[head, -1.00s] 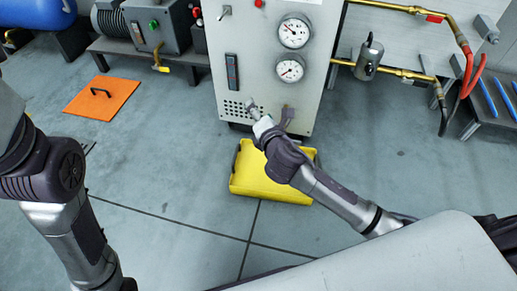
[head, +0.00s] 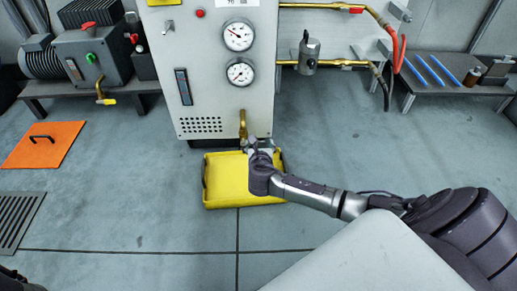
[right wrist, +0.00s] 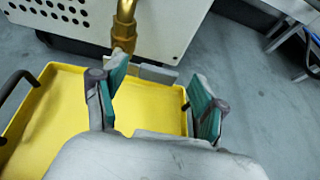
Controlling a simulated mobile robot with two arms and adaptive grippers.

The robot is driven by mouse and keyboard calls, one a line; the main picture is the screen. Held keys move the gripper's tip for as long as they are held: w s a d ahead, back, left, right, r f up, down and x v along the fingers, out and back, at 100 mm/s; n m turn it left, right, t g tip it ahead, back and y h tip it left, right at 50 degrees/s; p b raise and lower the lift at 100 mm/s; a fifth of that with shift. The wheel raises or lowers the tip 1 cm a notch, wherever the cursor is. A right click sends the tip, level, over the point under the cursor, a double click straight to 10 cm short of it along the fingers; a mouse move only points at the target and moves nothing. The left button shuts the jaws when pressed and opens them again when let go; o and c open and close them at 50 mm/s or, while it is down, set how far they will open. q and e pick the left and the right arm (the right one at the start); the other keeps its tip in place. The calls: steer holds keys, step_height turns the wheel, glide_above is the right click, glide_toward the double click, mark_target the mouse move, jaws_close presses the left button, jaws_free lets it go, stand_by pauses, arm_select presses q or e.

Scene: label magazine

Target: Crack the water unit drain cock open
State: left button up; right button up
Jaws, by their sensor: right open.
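The water unit (head: 215,100) is a grey cabinet with two gauges. Its brass drain cock (head: 243,122) comes out low on the front, at the right, above a yellow tray (head: 225,190). In the right wrist view the brass cock (right wrist: 124,30) stands just beyond the left finger. A flat grey piece (right wrist: 155,73), which looks like its lever, lies between the fingertips, partly hidden by the left finger. My right gripper (head: 258,147) is at the cock's lower end; in its wrist view the gripper (right wrist: 155,72) is open.
An orange plate with a handle (head: 42,144) and a floor grate (head: 18,215) lie at the left. A pump bench (head: 100,87) stands behind them. A bench with blue rods (head: 455,84) stands at the right. The floor around the tray is clear.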

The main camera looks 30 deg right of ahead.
steer(key=b+x, duration=0.1)
steer(key=x, duration=0.2)
steer(key=shift+c, duration=0.3)
steer(key=shift+s, duration=0.1)
jaws_close()
